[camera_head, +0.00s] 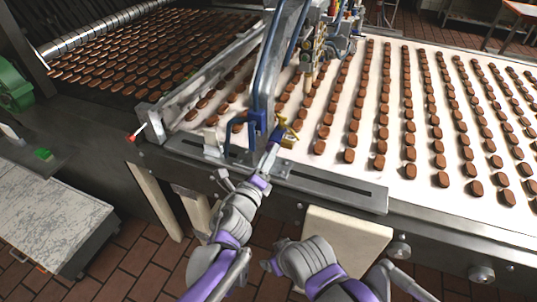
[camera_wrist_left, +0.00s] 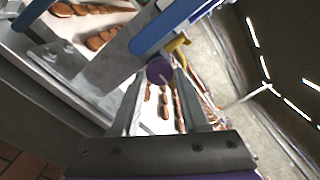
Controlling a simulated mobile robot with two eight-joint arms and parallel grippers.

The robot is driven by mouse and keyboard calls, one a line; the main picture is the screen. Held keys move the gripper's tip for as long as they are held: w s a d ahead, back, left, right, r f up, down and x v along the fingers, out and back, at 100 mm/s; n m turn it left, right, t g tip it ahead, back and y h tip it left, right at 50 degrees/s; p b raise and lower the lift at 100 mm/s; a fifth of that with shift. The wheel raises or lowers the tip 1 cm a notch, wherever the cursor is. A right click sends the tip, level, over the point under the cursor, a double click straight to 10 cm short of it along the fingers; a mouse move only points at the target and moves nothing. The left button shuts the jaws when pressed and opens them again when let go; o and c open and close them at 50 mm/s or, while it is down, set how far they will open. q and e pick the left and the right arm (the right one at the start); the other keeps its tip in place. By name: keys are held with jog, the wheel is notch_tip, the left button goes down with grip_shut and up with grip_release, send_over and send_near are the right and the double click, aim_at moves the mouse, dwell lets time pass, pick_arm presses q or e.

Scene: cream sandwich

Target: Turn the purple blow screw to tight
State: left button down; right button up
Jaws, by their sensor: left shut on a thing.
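The purple blow screw (camera_wrist_left: 159,70) shows in the left wrist view as a round purple knob between the tips of my left gripper (camera_wrist_left: 160,80). In the head view the screw (camera_head: 277,134) is small and dark, beside a yellow part at the machine's front edge. My left gripper (camera_head: 271,154) reaches up to it from below and is shut on it. How far the screw is turned cannot be read from these views. My right gripper (camera_head: 268,265) is low in front of the machine, away from the screw; its fingers are too unclear to tell open or shut.
A blue bracket (camera_head: 236,133) and a metal arm with blue hoses (camera_head: 265,75) stand close to the left of the screw. A white conveyor (camera_head: 400,135) with rows of brown biscuits lies behind. A slotted metal plate (camera_head: 325,188) runs along the front. A marble-topped table (camera_head: 50,215) stands at left.

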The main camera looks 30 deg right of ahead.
dwell(0.3)
pick_arm(q)
jog(key=c, duration=0.7)
grip_release()
jog(key=b+v, duration=0.1)
jog(key=v, duration=1)
